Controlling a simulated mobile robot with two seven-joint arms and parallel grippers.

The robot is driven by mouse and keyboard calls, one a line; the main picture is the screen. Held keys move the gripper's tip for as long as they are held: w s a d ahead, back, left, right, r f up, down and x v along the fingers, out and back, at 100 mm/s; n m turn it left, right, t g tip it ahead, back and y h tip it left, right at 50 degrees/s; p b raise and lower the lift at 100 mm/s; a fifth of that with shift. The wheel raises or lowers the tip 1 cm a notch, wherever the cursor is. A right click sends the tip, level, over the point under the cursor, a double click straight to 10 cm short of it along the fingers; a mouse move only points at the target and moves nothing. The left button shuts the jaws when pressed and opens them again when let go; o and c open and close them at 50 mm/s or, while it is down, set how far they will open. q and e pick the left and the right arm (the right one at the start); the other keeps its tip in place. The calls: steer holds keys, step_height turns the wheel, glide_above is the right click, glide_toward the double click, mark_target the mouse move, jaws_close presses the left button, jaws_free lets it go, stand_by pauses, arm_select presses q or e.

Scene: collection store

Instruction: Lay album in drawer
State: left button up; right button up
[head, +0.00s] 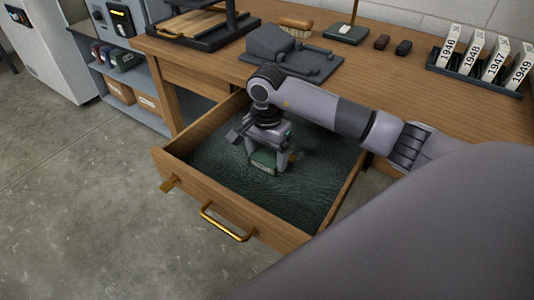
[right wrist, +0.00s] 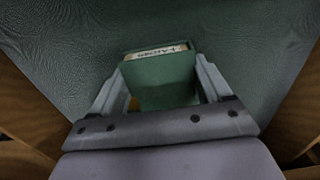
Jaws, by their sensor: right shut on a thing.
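The drawer (head: 195,200) of the wooden desk is pulled open, with a dark green lining and a brass handle. My right gripper (head: 268,152) reaches down into it and is shut on a green album (head: 263,160) with a pale label strip. In the right wrist view the album (right wrist: 160,78) sits between the two fingers (right wrist: 160,95), label edge away from the wrist, over the green lining. I cannot tell whether the album touches the drawer floor. A small yellowish part shows beside the album. My left gripper is not in view.
The desk top (head: 400,85) holds a grey press-like object (head: 285,55), a brush (head: 296,25) and a rack of year-marked cards (head: 480,65). A shelf (head: 130,90) with boxes stands at the left. The drawer floor around the album is clear.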

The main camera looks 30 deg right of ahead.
mark_target(267, 157)
steer(key=shift+f, duration=0.2)
steer(key=o, duration=1.8)
steer(key=shift+r, duration=0.1)
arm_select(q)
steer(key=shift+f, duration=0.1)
arm_select(e)
steer(key=shift+r, duration=0.3)
arm_select(q)
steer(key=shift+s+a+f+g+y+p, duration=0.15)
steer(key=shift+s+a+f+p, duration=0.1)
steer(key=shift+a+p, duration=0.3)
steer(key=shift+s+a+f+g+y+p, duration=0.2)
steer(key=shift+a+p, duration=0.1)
steer(key=shift+p, duration=0.35)
arm_select(e)
step_height(267, 157, up, 12)
steer(key=shift+f, duration=0.15)
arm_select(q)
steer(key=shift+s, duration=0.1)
arm_select(e)
steer(key=shift+s+a, duration=0.1)
